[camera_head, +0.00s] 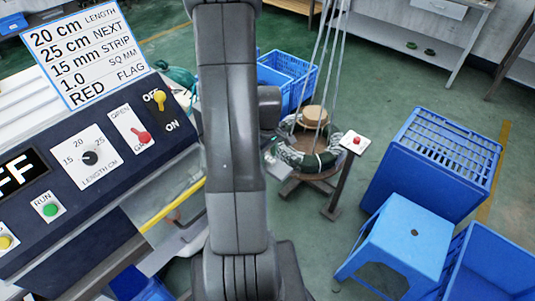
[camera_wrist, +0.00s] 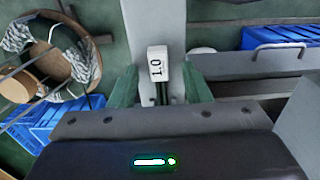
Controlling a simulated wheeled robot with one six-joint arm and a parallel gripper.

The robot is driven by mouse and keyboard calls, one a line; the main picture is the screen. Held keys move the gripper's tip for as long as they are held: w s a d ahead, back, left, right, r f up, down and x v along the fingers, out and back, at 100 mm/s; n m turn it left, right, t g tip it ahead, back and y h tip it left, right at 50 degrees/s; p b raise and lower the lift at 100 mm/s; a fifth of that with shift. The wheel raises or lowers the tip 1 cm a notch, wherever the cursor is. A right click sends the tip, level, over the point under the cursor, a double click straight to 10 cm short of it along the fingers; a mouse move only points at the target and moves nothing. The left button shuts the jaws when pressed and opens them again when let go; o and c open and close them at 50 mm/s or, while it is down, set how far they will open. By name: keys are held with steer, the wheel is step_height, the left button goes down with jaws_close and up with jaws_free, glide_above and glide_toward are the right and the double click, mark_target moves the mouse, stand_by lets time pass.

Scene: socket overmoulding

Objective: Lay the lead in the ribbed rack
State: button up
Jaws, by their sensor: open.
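My gripper (camera_wrist: 160,84) shows in the wrist view, with its two green fingers apart. A small white block marked 1.0 (camera_wrist: 157,62) shows in the gap between them; I cannot tell whether either finger touches it. Dark prongs or strands show below the block. I cannot make out a lead in either view. A blue crate with a slotted, ribbed top (camera_head: 450,140) stands at the right in the head view; I cannot tell whether it is the ribbed rack. My arm hides the middle of the head view, and my gripper is not seen there.
A control panel (camera_head: 75,205) with dials and switches is at left, below a sign (camera_head: 88,48). A coil stand (camera_head: 310,165) and red-button post (camera_head: 354,142) stand beyond my arm. A blue stool (camera_head: 405,240) is at lower right. Green floor is open between.

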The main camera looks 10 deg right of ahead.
mark_target(283, 171)
jaws_close()
steer(key=shift+s+d+b, duration=0.25)
steer(key=shift+s+d, duration=0.8)
steer(key=shift+s, duration=0.25)
steer(key=shift+s+d+b, duration=0.25)
steer(key=shift+s+d, duration=0.75)
steer(key=shift+s, duration=0.25)
steer(key=shift+r, duration=0.15)
steer(key=shift+r+p, duration=1.9)
steer(key=shift+r, duration=0.5)
steer(key=shift+w, duration=0.1)
